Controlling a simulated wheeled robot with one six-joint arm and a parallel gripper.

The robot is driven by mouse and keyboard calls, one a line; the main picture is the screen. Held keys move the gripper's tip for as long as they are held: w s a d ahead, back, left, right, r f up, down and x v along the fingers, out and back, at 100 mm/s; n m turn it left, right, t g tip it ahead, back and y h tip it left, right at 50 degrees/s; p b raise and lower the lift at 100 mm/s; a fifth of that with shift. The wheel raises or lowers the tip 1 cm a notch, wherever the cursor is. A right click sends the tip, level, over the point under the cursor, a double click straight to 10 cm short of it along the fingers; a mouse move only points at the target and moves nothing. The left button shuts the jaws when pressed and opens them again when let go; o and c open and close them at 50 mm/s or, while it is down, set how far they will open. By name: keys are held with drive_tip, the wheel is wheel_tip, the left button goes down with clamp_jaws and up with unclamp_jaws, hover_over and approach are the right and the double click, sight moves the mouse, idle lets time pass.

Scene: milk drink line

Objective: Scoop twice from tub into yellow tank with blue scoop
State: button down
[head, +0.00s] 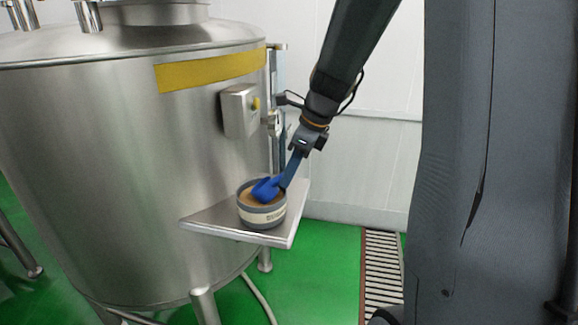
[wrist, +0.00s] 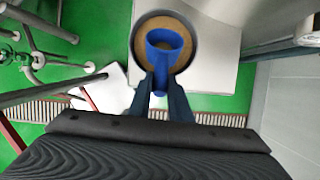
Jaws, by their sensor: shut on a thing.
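The blue scoop (head: 267,188) is held by its handle in my gripper (head: 300,151), which is shut on it. The scoop's head is at the mouth of the tub (head: 262,215), a grey round tub with a pale label and tan contents. In the wrist view the scoop (wrist: 165,58) lies over the tub's opening, with tan contents (wrist: 166,24) around it. How deep it sits in the contents I cannot tell. My gripper (wrist: 160,90) shows there at the handle. The steel tank with a yellow band (head: 210,71) stands left of the tub.
The tub stands on a steel shelf (head: 215,226) at the tank's side. A control box (head: 239,110) is mounted on the tank above the shelf. The green floor (head: 330,265) has a drain grate (head: 381,275) at the right. A white wall is behind.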

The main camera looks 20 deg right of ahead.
drive_tip(key=shift+w+a+b+x, duration=0.15)
drive_tip(key=shift+b+x, duration=0.85)
drive_tip(key=shift+b, duration=0.05)
drive_tip(key=shift+w+a+b+x, duration=0.1)
drive_tip(key=shift+a+b+x, duration=0.05)
drive_tip(key=shift+b+x, duration=0.9)
drive_tip(key=shift+s+d+r+p, duration=0.3)
drive_tip(key=shift+d+p, duration=0.1)
drive_tip(key=shift+p, duration=0.2)
drive_tip(key=shift+w+a+f+p, duration=0.1)
drive_tip(key=shift+w+a+p, duration=0.2)
drive_tip(key=shift+w+a, duration=0.15)
drive_tip(key=shift+r+p, duration=3.2)
drive_tip(key=shift+r, duration=0.05)
drive_tip(key=shift+b, duration=0.3)
drive_tip(key=shift+y+b, duration=0.3)
